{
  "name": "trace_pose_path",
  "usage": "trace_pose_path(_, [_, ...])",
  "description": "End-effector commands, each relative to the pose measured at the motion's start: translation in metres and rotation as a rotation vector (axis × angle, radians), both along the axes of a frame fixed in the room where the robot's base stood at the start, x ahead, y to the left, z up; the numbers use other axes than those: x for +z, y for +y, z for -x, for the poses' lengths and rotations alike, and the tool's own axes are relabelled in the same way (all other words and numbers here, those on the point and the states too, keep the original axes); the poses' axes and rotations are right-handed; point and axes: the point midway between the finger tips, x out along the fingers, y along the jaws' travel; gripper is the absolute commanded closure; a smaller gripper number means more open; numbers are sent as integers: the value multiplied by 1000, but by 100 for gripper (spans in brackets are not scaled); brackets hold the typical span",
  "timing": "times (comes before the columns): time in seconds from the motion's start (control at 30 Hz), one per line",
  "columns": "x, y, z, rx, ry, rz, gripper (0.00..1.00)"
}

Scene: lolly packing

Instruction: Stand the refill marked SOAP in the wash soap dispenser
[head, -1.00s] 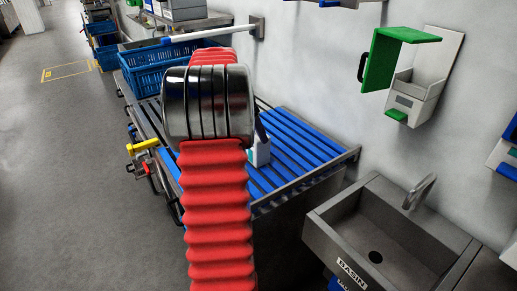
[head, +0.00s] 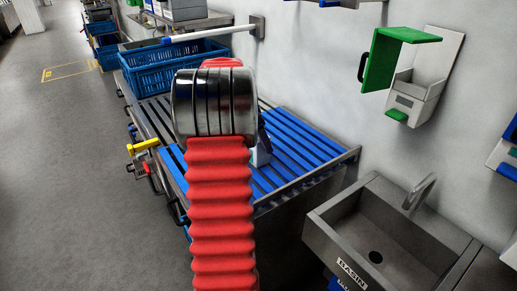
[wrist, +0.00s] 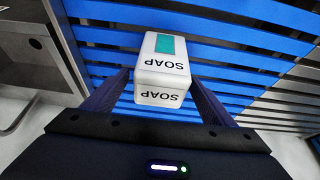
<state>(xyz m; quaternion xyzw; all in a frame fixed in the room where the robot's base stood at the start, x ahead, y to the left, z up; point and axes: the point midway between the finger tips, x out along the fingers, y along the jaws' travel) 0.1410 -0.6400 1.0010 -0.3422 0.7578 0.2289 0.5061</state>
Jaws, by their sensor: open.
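The refill marked SOAP (wrist: 162,72) is a white block with a teal patch and black lettering. In the wrist view it stands on the blue slats, between the two fingers of my gripper (wrist: 160,90). The fingers are open, one on each side of it, with small gaps that are hard to judge. In the head view, a small part of the refill (head: 262,150) shows behind my arm, which hides the gripper. The wash soap dispenser (head: 410,85) is on the wall at upper right, its green cover raised and its grey holder looking empty.
The blue slatted rack (head: 300,145) has free room to the right. A grey basin (head: 385,235) with a tap stands below the dispenser. A blue crate (head: 170,66) is at the rack's far end. Another dispenser (head: 508,150) is cut off at the right edge.

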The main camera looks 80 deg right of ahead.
Motion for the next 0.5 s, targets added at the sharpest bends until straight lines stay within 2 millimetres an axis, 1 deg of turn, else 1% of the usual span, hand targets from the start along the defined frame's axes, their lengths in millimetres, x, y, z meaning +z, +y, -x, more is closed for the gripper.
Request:
trace_pose_path(0.33, [0, 0, 0, 0, 0, 0, 23])
trace_pose_path(0.5, [0, 0, 0, 0, 0, 0, 35])
